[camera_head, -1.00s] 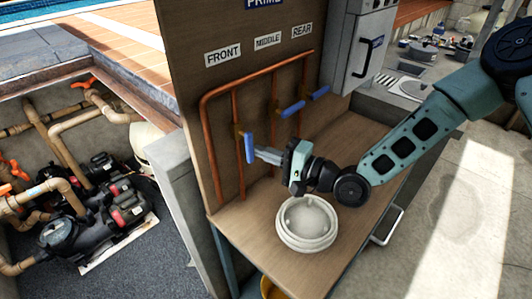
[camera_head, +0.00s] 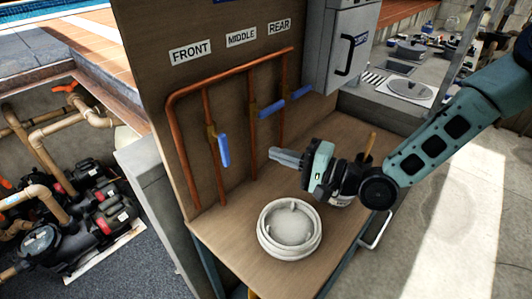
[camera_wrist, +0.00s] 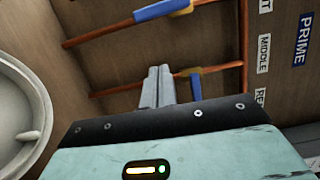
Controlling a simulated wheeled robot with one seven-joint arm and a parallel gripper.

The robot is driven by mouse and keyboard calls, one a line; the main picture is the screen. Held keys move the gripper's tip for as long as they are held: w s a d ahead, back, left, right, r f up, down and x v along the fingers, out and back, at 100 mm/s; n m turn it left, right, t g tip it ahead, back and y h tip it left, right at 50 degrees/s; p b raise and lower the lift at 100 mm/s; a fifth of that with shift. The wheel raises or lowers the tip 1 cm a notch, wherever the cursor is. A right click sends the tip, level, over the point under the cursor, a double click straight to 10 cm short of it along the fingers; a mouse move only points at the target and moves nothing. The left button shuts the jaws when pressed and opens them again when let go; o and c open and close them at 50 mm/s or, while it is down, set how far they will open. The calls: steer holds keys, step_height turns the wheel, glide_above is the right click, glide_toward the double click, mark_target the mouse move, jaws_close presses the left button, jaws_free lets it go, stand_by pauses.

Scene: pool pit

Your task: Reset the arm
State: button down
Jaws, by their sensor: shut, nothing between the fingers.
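My gripper (camera_head: 285,157) is shut and empty, above the wooden bench in the head view. It points left toward the copper pipes and is apart from the valve handles. In the wrist view its closed fingers (camera_wrist: 158,87) point at the panel. The front valve's blue handle (camera_head: 223,150) hangs down along its pipe. The middle valve's blue handle (camera_head: 271,109) and the rear valve's blue handle (camera_head: 301,92) stick out sideways. Two blue handles also show in the wrist view.
A grey cabinet (camera_head: 340,45) hangs right of the panel (camera_head: 150,60). Pumps and pipes (camera_head: 60,215) lie in the pit at left.

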steer(key=s+d+f+n+g+h, duration=0.4)
steer(key=s+d+f+n+h, duration=0.1)
steer(key=s+n+h, duration=0.3)
steer(key=s+d+r+n+g+h, duration=0.1)
steer(key=s+d+r+h, duration=0.3)
steer(key=s, duration=0.4)
steer(key=s+d+r+n+g+h, duration=0.2)
steer(key=s+d+r+n+h, duration=0.1)
steer(key=s+r, duration=0.3)
steer(key=shift+s+d+r+n+h, duration=0.3)
steer(key=shift+s+d+h, duration=0.1)
steer(key=shift+s+d, duration=0.55)
